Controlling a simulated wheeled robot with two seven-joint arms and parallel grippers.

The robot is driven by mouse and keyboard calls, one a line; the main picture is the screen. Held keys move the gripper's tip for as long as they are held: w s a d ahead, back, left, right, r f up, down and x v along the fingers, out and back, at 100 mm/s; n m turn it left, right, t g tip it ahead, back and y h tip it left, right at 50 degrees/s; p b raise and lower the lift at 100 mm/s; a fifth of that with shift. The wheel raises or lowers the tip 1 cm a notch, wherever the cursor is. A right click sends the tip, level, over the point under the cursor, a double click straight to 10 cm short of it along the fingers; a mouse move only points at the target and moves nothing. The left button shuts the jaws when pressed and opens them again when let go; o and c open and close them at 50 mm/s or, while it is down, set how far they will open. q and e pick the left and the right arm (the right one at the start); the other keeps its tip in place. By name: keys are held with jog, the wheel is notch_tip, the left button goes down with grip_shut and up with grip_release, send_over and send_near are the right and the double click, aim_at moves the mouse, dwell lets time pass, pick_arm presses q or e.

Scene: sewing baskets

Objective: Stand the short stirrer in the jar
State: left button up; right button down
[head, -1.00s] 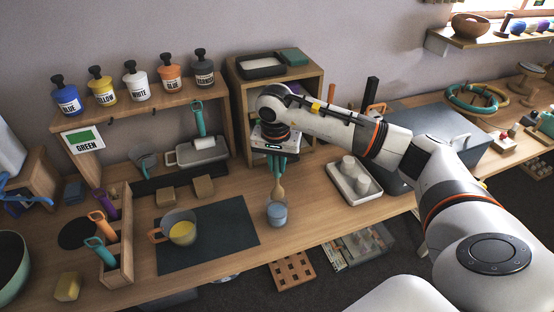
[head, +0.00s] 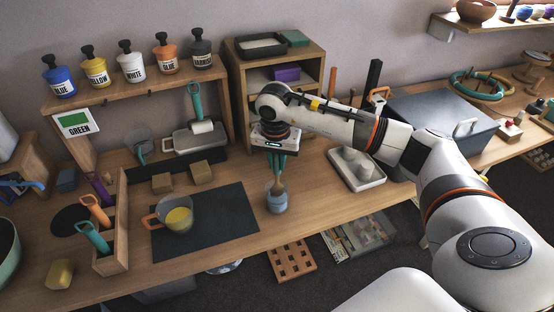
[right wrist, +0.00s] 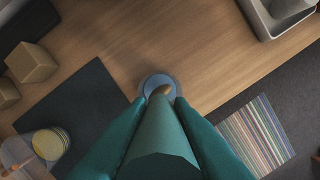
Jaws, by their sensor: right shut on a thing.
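The jar (head: 277,203) is a small blue-grey glass vessel standing upright on the wooden bench, right of the dark mat. My right gripper (head: 277,172) is above it, pointing down, its teal fingers shut on the short stirrer. The stirrer's wooden tip (head: 278,186) points down and overlaps the jar's mouth. In the right wrist view the tip (right wrist: 161,91) lies over the jar (right wrist: 157,80), within its round outline. How deep the tip reaches is hard to tell. The fingers hide much of the stirrer's upper part. My left gripper is out of view.
The dark mat (head: 222,232) bears a clear cup (head: 178,216) with yellow contents. A white tray (head: 366,181) with pale pots stands to the right. The bench's front edge is close to the jar. A wooden cubby (head: 238,106) stands behind my right gripper.

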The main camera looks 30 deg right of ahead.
jog(key=c, duration=1.2)
grip_release()
jog(key=shift+r, duration=0.1)
notch_tip(320, 180, up, 12)
jog(key=s+a+b, duration=0.1)
